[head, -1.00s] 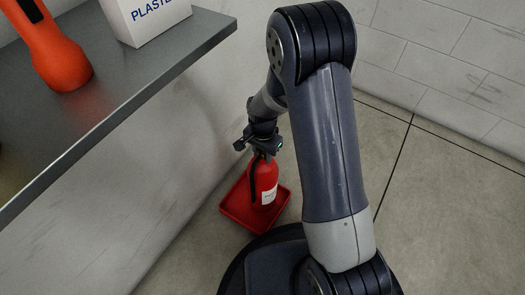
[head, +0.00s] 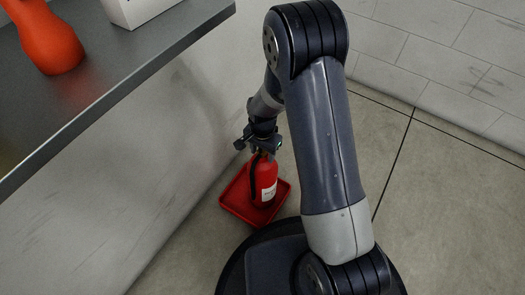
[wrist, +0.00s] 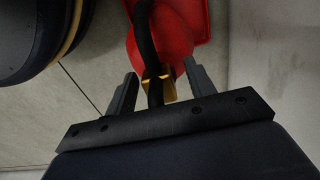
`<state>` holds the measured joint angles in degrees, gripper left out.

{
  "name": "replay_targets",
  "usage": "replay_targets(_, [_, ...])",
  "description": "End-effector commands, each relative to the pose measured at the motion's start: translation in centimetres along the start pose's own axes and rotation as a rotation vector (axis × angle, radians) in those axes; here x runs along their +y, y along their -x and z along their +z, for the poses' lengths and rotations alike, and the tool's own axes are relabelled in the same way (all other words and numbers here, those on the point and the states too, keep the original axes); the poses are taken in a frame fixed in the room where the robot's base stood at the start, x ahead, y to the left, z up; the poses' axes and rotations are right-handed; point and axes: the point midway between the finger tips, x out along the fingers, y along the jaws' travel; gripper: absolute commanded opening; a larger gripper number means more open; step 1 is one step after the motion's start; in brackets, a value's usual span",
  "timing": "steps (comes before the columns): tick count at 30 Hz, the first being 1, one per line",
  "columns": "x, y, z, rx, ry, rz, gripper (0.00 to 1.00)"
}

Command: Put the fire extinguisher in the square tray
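The red fire extinguisher (head: 265,186), with a white label and a black hose, stands upright in the red square tray (head: 232,207) on the floor. Its base appears to be inside the rim; contact with the tray floor is hard to see. My gripper (head: 262,150) is directly above it, pointing down at its top. In the wrist view, the two fingers (wrist: 158,90) are apart, one on each side of the extinguisher's brass valve (wrist: 157,87) and hose, with a small gap visible. Part of the tray (wrist: 203,20) shows behind the extinguisher there.
A grey metal shelf (head: 130,55) sticks out at upper left, holding an orange object (head: 48,45) and a white box (head: 140,8). A pale wall (head: 175,140) runs close to the tray's left. The tiled floor (head: 440,210) on the right is clear.

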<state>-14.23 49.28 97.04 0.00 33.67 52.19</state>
Motion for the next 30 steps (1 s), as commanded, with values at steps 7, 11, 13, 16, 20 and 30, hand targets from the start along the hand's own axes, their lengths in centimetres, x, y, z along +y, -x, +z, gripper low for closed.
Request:
replay_targets(7, [0.0, 0.1, 0.0, 0.0, 0.0, 0.0, 0.54])
replay_targets(11, [0.0, 0.9, 0.0, 0.001, 0.0, -0.001, 0.54])
replay_targets(13, [0.0, 2.1, 0.0, 0.001, 0.0, -0.001, 0.54])
replay_targets(16, [-0.1, 4.2, -0.1, 0.002, 0.0, -0.003, 0.54])
replay_targets(20, [-0.1, 7.2, 0.0, 0.002, 0.0, -0.003, 0.54])
replay_targets(30, [0.0, 11.9, 0.0, 0.001, 0.0, -0.001, 0.54])
